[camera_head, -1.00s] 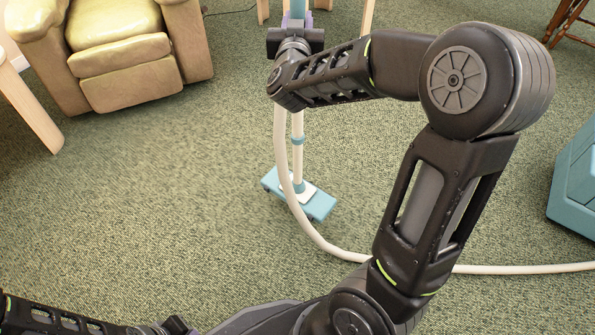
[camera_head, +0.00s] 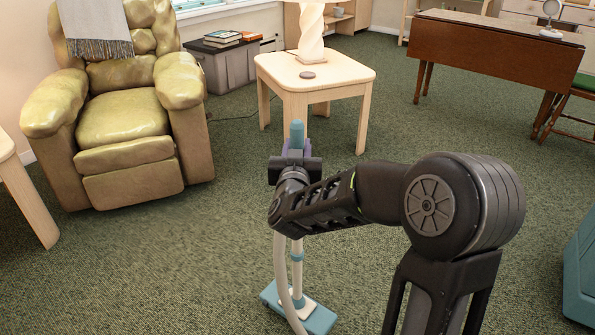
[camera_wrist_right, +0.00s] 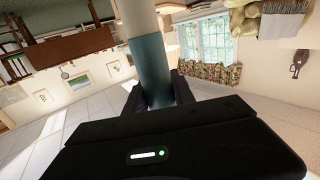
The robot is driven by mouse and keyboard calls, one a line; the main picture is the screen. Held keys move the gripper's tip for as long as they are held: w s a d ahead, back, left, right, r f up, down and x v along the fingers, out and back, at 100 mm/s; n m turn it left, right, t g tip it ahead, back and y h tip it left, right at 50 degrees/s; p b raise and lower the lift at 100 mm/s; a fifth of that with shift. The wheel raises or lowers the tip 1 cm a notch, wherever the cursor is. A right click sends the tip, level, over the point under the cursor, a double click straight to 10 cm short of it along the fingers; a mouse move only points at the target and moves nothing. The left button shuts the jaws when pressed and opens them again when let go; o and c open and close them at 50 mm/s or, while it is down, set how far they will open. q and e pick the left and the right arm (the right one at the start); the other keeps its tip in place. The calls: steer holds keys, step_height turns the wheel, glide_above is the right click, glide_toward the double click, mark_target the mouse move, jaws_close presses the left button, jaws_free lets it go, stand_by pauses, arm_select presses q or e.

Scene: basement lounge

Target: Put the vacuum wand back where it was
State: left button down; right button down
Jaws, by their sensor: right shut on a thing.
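The vacuum wand stands upright in the middle of the head view, with a teal top end (camera_head: 297,130), a white tube (camera_head: 297,272) and a flat teal floor head (camera_head: 318,320) resting on the carpet. A pale hose (camera_head: 281,270) hangs beside the tube. My right gripper (camera_head: 295,160) is shut around the wand near its top; its fingers are partly hidden by my wrist. In the right wrist view a teal section of the wand (camera_wrist_right: 150,68) passes between the fingers. My left gripper is not in view.
A teal bulky body (camera_head: 580,265) stands on the floor at the right edge. A pale side table (camera_head: 345,85) with a lamp is behind the wand. A green leather armchair (camera_head: 125,120) stands at left, a brown drop-leaf table (camera_head: 490,55) at back right. Carpet between is clear.

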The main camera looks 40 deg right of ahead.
steer(key=shift+r, duration=0.15)
steer(key=shift+f+b, duration=1.15)
steer(key=shift+f, duration=1.4)
steer(key=c, duration=1.1)
jaws_free()
steer(key=shift+f, duration=0.1)
steer(key=shift+o, duration=0.2)
